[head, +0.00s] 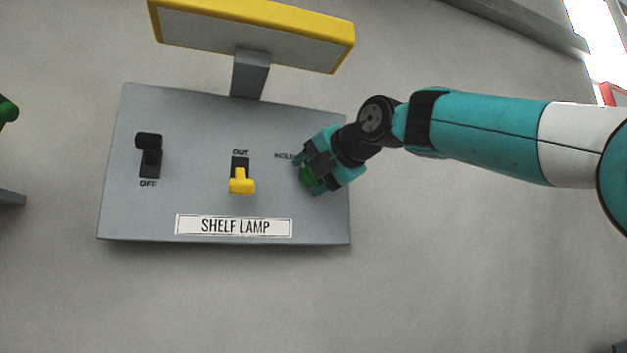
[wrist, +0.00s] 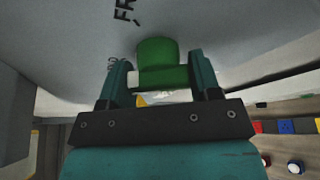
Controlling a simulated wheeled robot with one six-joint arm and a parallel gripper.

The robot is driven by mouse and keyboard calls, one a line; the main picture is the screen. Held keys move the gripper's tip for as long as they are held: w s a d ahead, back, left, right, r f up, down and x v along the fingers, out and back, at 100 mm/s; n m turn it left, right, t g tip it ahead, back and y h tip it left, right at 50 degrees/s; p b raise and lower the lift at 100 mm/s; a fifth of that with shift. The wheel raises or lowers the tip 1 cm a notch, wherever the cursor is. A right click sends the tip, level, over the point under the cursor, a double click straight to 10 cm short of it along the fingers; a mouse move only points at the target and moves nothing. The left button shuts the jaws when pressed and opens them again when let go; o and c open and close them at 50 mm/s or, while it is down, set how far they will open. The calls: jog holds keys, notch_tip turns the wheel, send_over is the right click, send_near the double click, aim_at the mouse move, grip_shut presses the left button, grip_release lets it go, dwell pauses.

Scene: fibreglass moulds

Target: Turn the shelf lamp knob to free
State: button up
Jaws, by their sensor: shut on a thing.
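The shelf lamp panel (head: 200,130) is a grey plate with a label reading SHELF LAMP (head: 233,226). A green knob (head: 307,176) sits at its right side, partly covered by my gripper (head: 309,173). HOLD is printed to the upper left of the knob. In the wrist view the green knob (wrist: 163,62) is between the two teal fingers of my gripper (wrist: 163,78), which is shut on it. Lettering starting with FR shows beyond the knob there. The direction of the knob's pointer is unclear.
A black switch (head: 149,152) marked OFF and a yellow switch (head: 241,182) under OUT are left of the knob. A yellow-edged lamp head (head: 255,33) juts out above the panel. The wall below the panel is clear.

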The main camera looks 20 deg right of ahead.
jog(key=m+b, duration=0.1)
jog(key=m+y+b, duration=0.1)
jog(key=m+t+b, duration=0.1)
jog(key=shift+f+m+b, duration=0.25)
jog(key=shift+m+b, duration=0.05)
jog(key=shift+m, duration=0.1)
jog(key=m+t+y+b, duration=0.1)
jog(key=m+b, duration=0.2)
jog(key=m+t+b, duration=0.2)
jog(key=m+b, duration=0.1)
jog(key=m, duration=0.1)
jog(key=shift+m, duration=0.4)
jog(key=shift+r+m+t+h+b, duration=0.1)
jog(key=shift+m+t+h+b, duration=0.25)
jog(key=shift+m, duration=0.55)
jog(key=shift+r+m+t+h+b, duration=0.1)
jog(key=shift+m+t+b, duration=0.15)
jog(key=shift+m+b, duration=0.45)
jog(key=shift+m, duration=0.5)
jog(key=o, duration=0.9)
jog(key=shift+r, duration=0.1)
